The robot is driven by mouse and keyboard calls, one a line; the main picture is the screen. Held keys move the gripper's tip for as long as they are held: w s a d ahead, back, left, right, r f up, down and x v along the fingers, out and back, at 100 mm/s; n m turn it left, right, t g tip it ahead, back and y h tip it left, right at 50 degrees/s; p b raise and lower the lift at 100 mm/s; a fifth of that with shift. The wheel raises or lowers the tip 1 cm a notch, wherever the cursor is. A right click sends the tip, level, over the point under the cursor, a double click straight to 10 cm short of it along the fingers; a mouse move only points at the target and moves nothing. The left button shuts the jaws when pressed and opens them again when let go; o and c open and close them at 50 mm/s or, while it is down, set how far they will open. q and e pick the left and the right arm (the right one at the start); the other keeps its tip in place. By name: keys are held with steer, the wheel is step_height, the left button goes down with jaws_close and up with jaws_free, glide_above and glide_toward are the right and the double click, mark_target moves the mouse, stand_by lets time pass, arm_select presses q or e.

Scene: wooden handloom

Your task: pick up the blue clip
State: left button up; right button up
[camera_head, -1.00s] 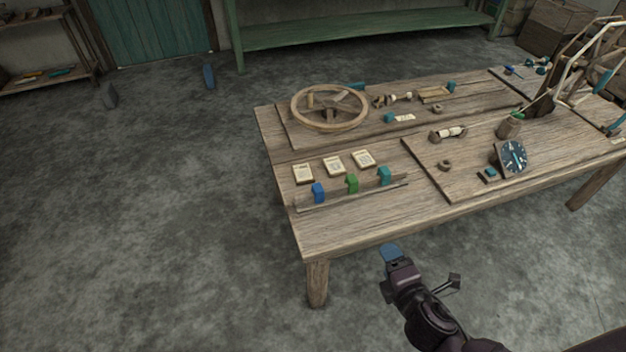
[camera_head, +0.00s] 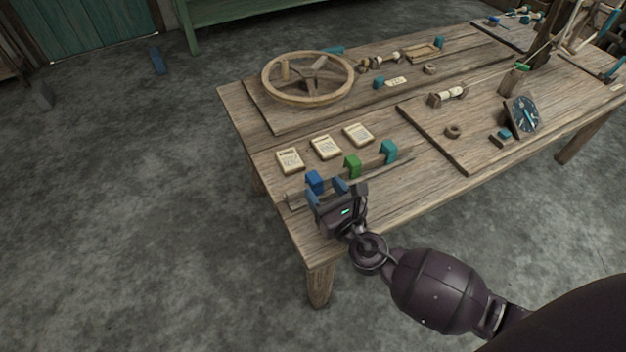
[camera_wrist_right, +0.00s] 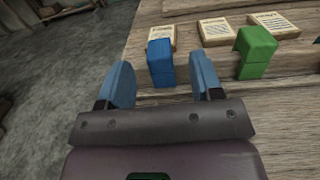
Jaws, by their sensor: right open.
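The blue clip (camera_head: 315,181) sits at the left end of a thin wooden rail (camera_head: 404,164) near the table's front left. In the right wrist view the blue clip (camera_wrist_right: 160,62) stands upright between the lines of my two fingers, a little beyond their tips. My right gripper (camera_head: 327,190) is open and empty, just in front of the clip and close to it. It also shows in the right wrist view (camera_wrist_right: 163,78), with its two blue fingers spread. In the head view a finger partly overlaps the clip's lower part. My left gripper is not in view.
A green clip (camera_head: 353,165) and a teal clip (camera_head: 389,151) sit further right on the rail. Several cards (camera_head: 325,147) lie behind it. A wooden wheel (camera_head: 308,78) lies at the back left of the table (camera_head: 270,214). Front right holds a dial (camera_head: 523,117).

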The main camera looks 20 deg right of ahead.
mark_target(311, 172)
steer(key=shift+w+a+b, duration=0.15)
steer(key=shift+w+b, duration=0.05)
steer(key=shift+w, duration=1.3)
steer(key=shift+w+a+b, duration=0.1)
steer(key=shift+w+b, duration=0.1)
steer(key=shift+w, duration=1.3)
steer(key=c, duration=1)
